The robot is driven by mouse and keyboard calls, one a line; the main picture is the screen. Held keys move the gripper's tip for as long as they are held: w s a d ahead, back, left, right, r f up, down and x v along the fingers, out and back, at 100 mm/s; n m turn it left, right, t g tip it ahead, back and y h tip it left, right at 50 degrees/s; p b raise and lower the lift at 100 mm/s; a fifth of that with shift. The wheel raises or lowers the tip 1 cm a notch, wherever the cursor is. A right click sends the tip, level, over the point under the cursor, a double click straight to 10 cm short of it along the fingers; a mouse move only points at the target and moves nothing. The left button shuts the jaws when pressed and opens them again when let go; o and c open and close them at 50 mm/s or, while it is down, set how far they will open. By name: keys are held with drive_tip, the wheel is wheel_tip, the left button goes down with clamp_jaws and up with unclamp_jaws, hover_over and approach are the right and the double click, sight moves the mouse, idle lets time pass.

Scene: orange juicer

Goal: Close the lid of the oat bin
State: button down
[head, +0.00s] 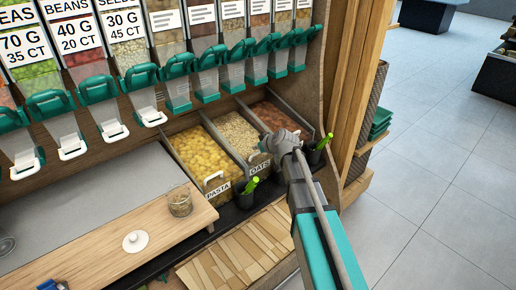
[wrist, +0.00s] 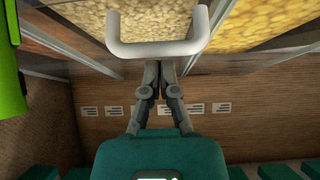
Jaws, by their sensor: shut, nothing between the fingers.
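The oat bin (head: 236,132) is the middle of three bins, full of pale oats, with an "OATS" label at its front. My gripper (head: 268,147) is over its front right corner in the head view, partly hiding the bin's front. In the wrist view, my gripper (wrist: 158,72) has its fingertips together and empty. A pale U-shaped handle (wrist: 157,48) lies just past the fingertips, in front of the oats (wrist: 142,20). I cannot tell whether fingers and handle touch. No lid panel shows clearly, so its angle is unclear.
The pasta bin (head: 202,150) is left of the oats, and a reddish-filled bin (head: 272,115) is right. Green-handled scoops (head: 247,191) stand along the front. Dispensers with teal levers (head: 180,66) hang above. A glass jar (head: 179,201) stands on the wooden board.

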drive_tip(key=shift+w+a+r+p, duration=0.8)
drive_tip(key=shift+w+r+p, duration=0.2)
drive_tip(key=shift+r, duration=0.1)
drive_tip(key=p+v, duration=0.5)
drive_tip(key=v, duration=0.4)
drive_tip(key=shift+s+d, duration=0.25)
drive_tip(key=shift+s, duration=0.15)
drive_tip(key=s+d+f+m+g+h, duration=0.2)
drive_tip(key=s+d+g, duration=0.1)
drive_tip(key=s, duration=0.5)
drive_tip(key=s+d+f+m+g+h+p, duration=0.1)
drive_tip(key=s+d+f+m+g+h, duration=0.15)
drive_tip(key=s, duration=0.45)
drive_tip(key=s+d+f+m+g+h, duration=0.2)
drive_tip(key=s+d+m+g, duration=0.1)
drive_tip(key=s, duration=0.5)
wheel_tip(320, 180, up, 15)
drive_tip(key=p, duration=1.5)
drive_tip(key=shift+w, duration=0.3)
drive_tip(key=shift+d, duration=0.2)
